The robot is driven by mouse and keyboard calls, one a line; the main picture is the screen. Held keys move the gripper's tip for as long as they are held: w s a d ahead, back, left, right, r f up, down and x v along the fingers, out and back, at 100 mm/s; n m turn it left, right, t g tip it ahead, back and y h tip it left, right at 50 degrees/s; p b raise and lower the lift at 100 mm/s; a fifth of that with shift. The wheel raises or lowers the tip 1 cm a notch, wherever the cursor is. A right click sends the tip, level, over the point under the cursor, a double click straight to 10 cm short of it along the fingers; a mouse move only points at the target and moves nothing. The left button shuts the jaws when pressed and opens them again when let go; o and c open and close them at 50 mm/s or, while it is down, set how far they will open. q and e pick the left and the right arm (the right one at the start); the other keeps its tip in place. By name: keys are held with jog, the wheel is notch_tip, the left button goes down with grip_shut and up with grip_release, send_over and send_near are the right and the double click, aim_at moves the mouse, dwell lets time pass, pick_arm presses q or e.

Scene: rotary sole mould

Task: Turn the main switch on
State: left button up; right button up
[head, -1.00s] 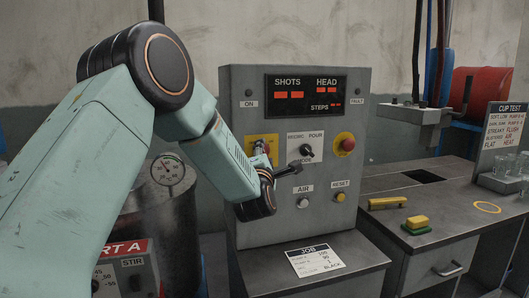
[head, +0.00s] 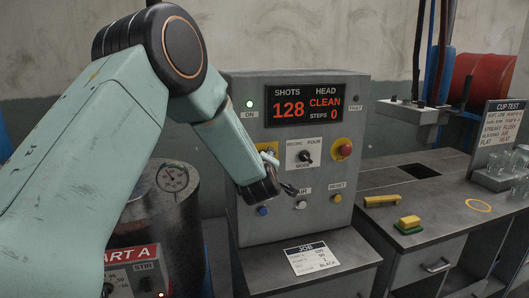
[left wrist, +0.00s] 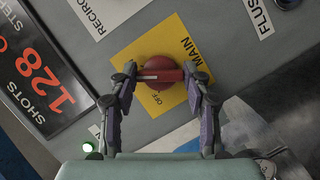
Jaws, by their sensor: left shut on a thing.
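The main switch is a red knob with a bar handle (left wrist: 160,64) on a yellow plate (left wrist: 138,48) marked MAIN and OFF, seen in the left wrist view. My left gripper (left wrist: 161,77) is shut on the bar handle, one finger at each end. In the head view the yellow plate (head: 267,146) shows at the control panel's left side, and my left wrist hides much of the switch. The panel display (head: 306,110) is lit with 128, CLEAN and 0. The ON lamp (head: 250,104) glows green. My right gripper is not in view.
A red button (head: 345,147) and a mode knob (head: 305,156) sit right of the switch. A job card (head: 317,258) lies on the ledge below. The bench (head: 440,215) holds a yellow block (head: 410,221) and glasses.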

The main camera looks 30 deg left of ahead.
pick_arm(q)
jog(key=shift+r+m+g+p, duration=0.1)
jog(key=shift+m+g+p, duration=0.5)
jog(key=shift+m+p, duration=0.65)
jog(key=shift+n, duration=0.25)
jog(key=o, duration=1.2)
jog(key=shift+c, duration=0.2)
jog(key=shift+s+d, duration=0.1)
jog(key=v, duration=1.1)
jog(key=shift+s+d, duration=0.25)
jog(key=shift+d, duration=0.05)
